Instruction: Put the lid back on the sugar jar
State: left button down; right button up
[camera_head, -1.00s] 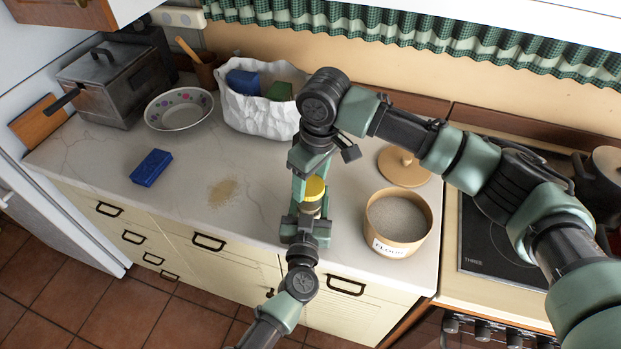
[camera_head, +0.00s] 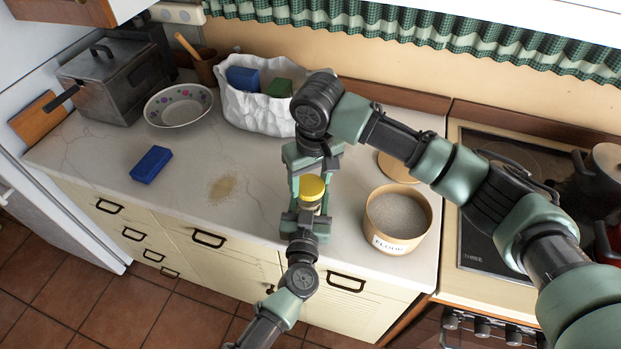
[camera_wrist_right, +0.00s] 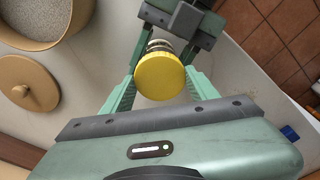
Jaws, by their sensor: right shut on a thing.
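The round yellow lid (camera_head: 312,188) is between the fingers of my right gripper (camera_head: 311,180), which is shut on it from above. In the right wrist view the yellow lid (camera_wrist_right: 160,76) shows large between the green fingers. The small sugar jar (camera_head: 308,208) is directly under the lid, mostly hidden. My left gripper (camera_head: 304,220) comes from the front and has its fingers around the jar, apparently shut on it. The wrist view shows a little of the jar (camera_wrist_right: 158,46) behind the lid. I cannot tell whether the lid is fully seated.
An open flour canister (camera_head: 397,225) stands right of the grippers, its wooden lid (camera_head: 400,168) behind it. A white crumpled bowl (camera_head: 250,110) stands behind left. A blue block (camera_head: 151,165) and a spill (camera_head: 222,188) lie left on the counter. A hob (camera_head: 480,240) is at right.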

jog(key=m, duration=0.5)
jog(key=shift+s+a+h, duration=0.1)
jog(key=shift+a+h, duration=0.1)
jog(key=shift+h, duration=0.1)
jog(key=m, duration=0.8)
jog(key=shift+a+m+h, duration=0.1)
jog(key=shift+m+h, duration=0.2)
jog(key=shift+h, duration=0.1)
jog(key=m, duration=0.3)
jog(key=shift+w+m+g, duration=0.2)
jog(key=shift+m+g, duration=0.1)
jog(key=shift+m, duration=0.7)
jog(key=m, duration=0.4)
jog(key=shift+g+h, duration=0.3)
jog(key=m, duration=0.6)
jog(key=shift+w+m+g, duration=0.1)
jog(key=shift+m+g, duration=0.2)
